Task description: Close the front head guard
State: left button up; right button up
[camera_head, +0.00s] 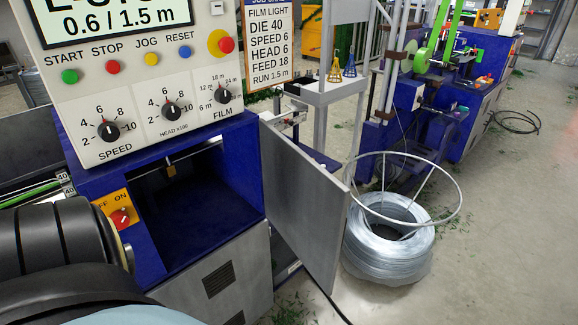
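The front head guard, a flat grey metal panel (303,205), stands swung open at the right side of the blue machine housing (90,180). Its near edge juts out toward the coil of wire. The dark opening (195,205) in the front of the housing is uncovered, with a small brass-coloured piece hanging at its top. Dark rounded links of my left arm fill the lower left corner. Neither of my grippers shows in this view, and nothing is seen touching the guard.
A control panel (140,90) with buttons and dials overhangs the opening. An orange plate with a red switch (120,218) is at its left. A coil of silver wire (385,240) under a ring frame stands right of the guard. The concrete floor (500,240) farther right is mostly clear.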

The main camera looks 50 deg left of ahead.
aim_at(308, 205)
jog(key=z, duration=0.1)
jog(key=i, duration=1.7)
jog(key=u, duration=3.1)
